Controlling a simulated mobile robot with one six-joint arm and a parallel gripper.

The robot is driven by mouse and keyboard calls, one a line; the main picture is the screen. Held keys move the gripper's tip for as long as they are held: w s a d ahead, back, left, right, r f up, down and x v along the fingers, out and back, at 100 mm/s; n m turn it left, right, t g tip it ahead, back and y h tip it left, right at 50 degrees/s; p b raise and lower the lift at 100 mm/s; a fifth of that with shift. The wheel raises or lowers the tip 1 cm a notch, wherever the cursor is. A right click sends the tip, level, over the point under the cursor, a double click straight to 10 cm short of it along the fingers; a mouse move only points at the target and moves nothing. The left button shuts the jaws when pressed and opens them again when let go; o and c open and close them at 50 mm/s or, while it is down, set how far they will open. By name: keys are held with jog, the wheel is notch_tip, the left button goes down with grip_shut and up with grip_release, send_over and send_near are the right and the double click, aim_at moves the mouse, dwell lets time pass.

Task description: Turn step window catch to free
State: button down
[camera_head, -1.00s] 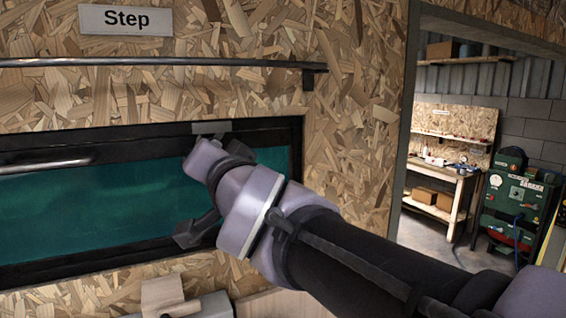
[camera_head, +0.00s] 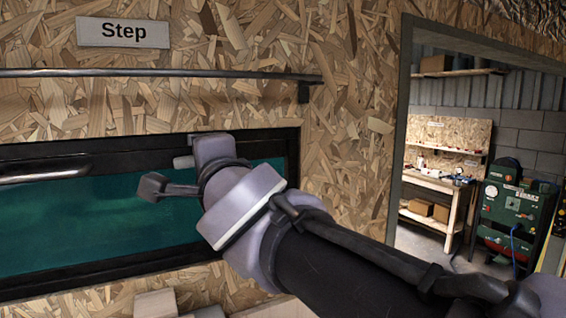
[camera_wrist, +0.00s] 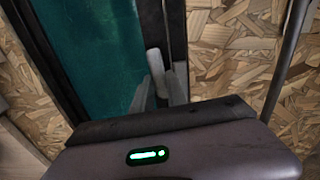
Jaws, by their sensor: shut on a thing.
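The step window (camera_head: 110,215) is a teal pane in a black frame under the "Step" sign (camera_head: 123,32). My gripper (camera_head: 203,152) is at the upper right of the frame in the head view, and its own body largely hides its fingers and the catch there. In the wrist view the catch (camera_wrist: 156,72) is a small pale grey piece at the frame's edge, between the fingers of my gripper (camera_wrist: 160,88). My gripper is shut on it. The catch's exact angle is hard to tell.
A dark rail (camera_head: 150,73) runs along the chipboard wall above the window. A metal bar (camera_head: 45,169) crosses the window's upper left. Wooden blocks (camera_head: 155,303) show below. A doorway at right opens on a workbench (camera_head: 435,185) and a green machine (camera_head: 510,215).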

jog(key=shift+r+m, duration=0.1)
jog(key=shift+m, duration=0.4)
jog(key=c, duration=1.3)
grip_release()
jog(key=p+v, duration=0.5)
jog(key=v, duration=1.2)
jog(key=shift+s+p, duration=0.25)
jog(key=shift+p, duration=0.05)
